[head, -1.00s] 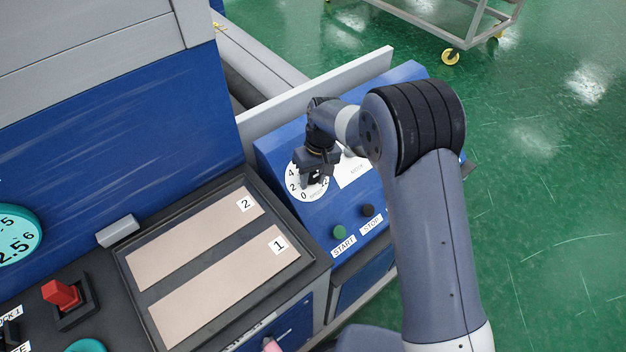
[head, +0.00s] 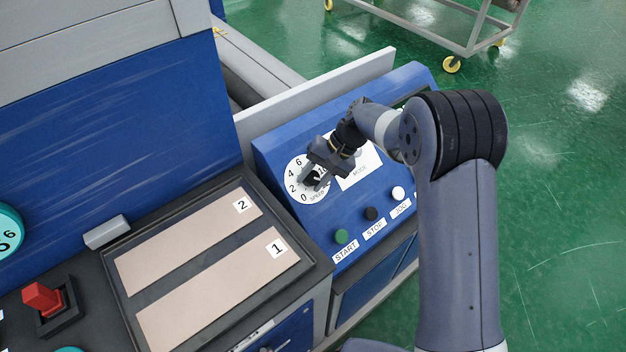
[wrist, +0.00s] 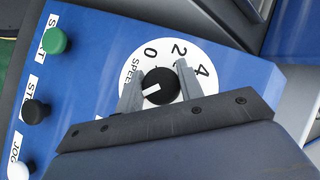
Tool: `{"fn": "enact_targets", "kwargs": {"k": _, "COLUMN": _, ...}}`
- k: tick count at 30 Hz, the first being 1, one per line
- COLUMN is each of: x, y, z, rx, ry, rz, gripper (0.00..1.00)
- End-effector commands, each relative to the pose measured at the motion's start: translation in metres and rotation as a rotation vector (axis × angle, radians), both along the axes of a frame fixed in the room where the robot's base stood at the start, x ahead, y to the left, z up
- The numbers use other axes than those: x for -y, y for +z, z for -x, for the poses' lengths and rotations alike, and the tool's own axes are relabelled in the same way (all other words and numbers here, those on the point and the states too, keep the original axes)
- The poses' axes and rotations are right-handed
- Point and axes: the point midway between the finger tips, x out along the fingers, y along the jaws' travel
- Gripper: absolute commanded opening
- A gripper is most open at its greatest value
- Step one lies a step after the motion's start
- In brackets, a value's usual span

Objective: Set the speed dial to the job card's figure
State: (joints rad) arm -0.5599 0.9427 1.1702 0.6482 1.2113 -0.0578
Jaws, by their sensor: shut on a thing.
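The speed dial is a white disc (head: 296,188) with black figures on the blue sloped panel. Its black knob (wrist: 161,84) has a white pointer mark. My gripper (wrist: 159,90) is shut on the knob, one grey finger on each side. In the head view, my gripper (head: 314,179) covers the right part of the dial. In the wrist view, the pointer points to the lower left, away from the visible 0, 2 and 4. The gripper hides the other figures there, so I cannot read the setting. I see no readable job card.
The green START (head: 341,236), black STOP (head: 371,213) and white JOG (head: 398,193) buttons sit on the panel near the dial. A white MODE plate (head: 360,170) is right of it, partly behind my wrist. A tray with strips 1 and 2 (head: 215,270) lies left.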

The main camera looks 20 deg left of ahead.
Motion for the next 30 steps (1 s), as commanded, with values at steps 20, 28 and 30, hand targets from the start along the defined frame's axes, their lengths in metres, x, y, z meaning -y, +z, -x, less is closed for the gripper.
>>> {"fn": "enact_targets", "kwargs": {"k": 20, "x": -0.0001, "y": 0.0006, "z": -0.0004, "rx": -0.015, "ry": -0.024, "rz": -0.008, "gripper": 0.44}}
{"fn": "enact_targets", "kwargs": {"k": 28, "x": 0.0000, "y": 0.0002, "z": -0.0001, "rx": -0.015, "ry": -0.022, "rz": -0.007, "gripper": 0.57}}
{"fn": "enact_targets", "kwargs": {"k": 30, "x": 0.0000, "y": 0.0001, "z": -0.0002, "rx": -0.015, "ry": -0.022, "rz": -0.007, "gripper": 0.57}}
